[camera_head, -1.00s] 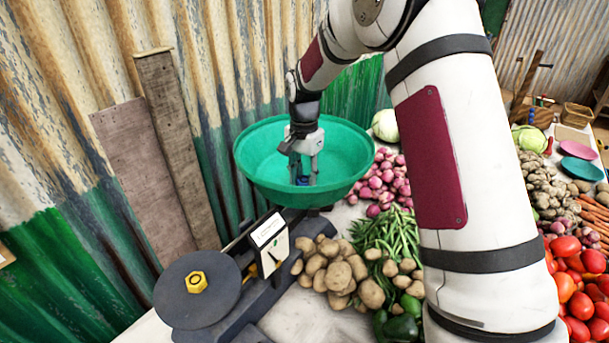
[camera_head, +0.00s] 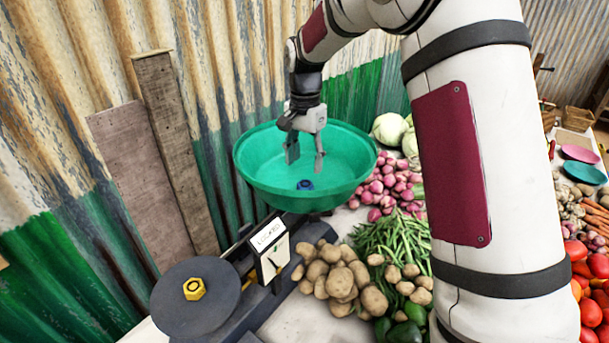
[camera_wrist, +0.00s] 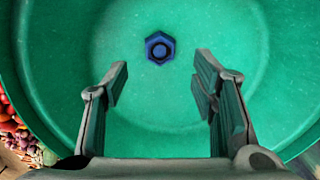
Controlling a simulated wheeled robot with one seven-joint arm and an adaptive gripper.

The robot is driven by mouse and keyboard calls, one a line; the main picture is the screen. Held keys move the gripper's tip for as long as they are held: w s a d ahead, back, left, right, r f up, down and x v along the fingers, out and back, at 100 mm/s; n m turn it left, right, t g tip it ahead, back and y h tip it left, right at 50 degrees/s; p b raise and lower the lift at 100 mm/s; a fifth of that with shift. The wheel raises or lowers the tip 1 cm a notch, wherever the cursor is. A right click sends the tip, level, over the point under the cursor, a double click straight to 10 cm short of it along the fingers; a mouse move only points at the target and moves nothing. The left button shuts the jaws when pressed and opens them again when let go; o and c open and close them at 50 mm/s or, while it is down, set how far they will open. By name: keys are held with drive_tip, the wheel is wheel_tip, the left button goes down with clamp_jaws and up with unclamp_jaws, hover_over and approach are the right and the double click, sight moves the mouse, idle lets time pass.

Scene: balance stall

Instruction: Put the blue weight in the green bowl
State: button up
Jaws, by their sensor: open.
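The blue weight (camera_head: 305,185) lies on the floor of the green bowl (camera_head: 262,185), which sits on the balance scale. In the wrist view the weight (camera_wrist: 160,47) is a small blue hexagonal piece with a round centre, resting on the bowl's (camera_wrist: 150,115) bottom. My gripper (camera_head: 306,164) is open and empty, above the weight and apart from it. In the wrist view its two fingers (camera_wrist: 160,82) stand wide apart, with the weight ahead of the gap between them.
A yellow weight (camera_head: 194,288) sits on the dark round plate (camera_head: 178,312) of the scale. A corrugated wall (camera_head: 225,60) stands close behind.

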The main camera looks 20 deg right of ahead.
sight(305, 183)
wheel_tip(305, 183, up, 5)
drive_tip(key=s+r+n+t, duration=0.1)
drive_tip(key=s+r+n, duration=0.2)
drive_tip(key=s+r, duration=0.35)
drive_tip(key=s+r+n+t, duration=0.2)
drive_tip(key=s+r, duration=0.1)
drive_tip(key=s, duration=0.7)
drive_tip(key=s+f+n+t, duration=0.1)
drive_tip(key=s+n, duration=0.2)
drive_tip(key=s, duration=0.5)
drive_tip(key=s+f+n+t, duration=0.1)
drive_tip(key=s+f+n, duration=0.1)
drive_tip(key=s, duration=0.7)
drive_tip(key=shift+f+n+b, duration=0.25)
drive_tip(key=shift+n+b, duration=0.1)
drive_tip(key=shift+n, duration=0.05)
drive_tip(key=shift+d, duration=0.1)
